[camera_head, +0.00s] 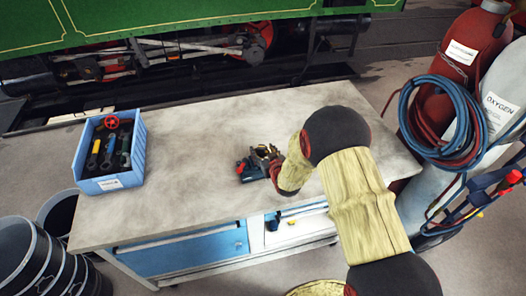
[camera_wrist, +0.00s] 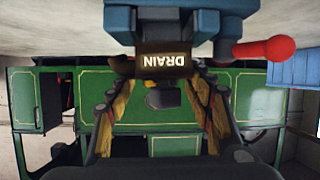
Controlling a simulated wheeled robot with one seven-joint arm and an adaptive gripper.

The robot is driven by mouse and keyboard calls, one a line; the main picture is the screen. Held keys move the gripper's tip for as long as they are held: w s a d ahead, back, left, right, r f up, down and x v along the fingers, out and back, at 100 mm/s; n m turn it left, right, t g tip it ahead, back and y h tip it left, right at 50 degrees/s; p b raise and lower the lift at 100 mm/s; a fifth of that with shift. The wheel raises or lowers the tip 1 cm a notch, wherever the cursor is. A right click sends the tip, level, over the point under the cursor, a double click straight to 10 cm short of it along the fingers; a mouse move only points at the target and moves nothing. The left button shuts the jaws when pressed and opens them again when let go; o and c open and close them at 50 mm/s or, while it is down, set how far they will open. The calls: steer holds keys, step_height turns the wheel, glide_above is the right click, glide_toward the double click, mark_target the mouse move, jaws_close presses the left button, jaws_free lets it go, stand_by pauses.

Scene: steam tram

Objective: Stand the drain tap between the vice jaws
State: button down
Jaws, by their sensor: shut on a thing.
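The drain tap (camera_wrist: 163,62) shows in the wrist view as a dark brown block lettered DRAIN, upside down in the picture, with a grey stub below it. My gripper (camera_wrist: 162,78) is shut on it, one finger on each side. The blue vice (camera_wrist: 178,20) lies right behind the tap in that view, with a red-knobbed handle. In the head view the vice (camera_head: 248,172) stands on the bench near its front edge, and my gripper (camera_head: 272,160) is beside it. The tap and jaws are too small and covered there; I cannot tell whether the tap is between the jaws.
The grey bench top (camera_head: 200,140) is mostly clear. A blue bin (camera_head: 135,165) with several tools stands at its left. Gas cylinders (camera_head: 470,50) with coiled hoses stand at the right. Dark buckets (camera_head: 35,260) are at lower left. The green tram (camera_head: 150,20) is behind.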

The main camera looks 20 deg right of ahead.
steer(key=shift+f+b, duration=0.5)
steer(key=shift+b, duration=0.4)
stand_by(1.6)
steer(key=c, duration=0.7)
jaws_free()
steer(key=shift+c, duration=0.2)
steer(key=shift+s+f, duration=0.1)
steer(key=shift+o, duration=0.9)
steer(key=shift+r, duration=0.2)
steer(key=shift+r+p, duration=1.65)
steer(key=shift+r, duration=1.8)
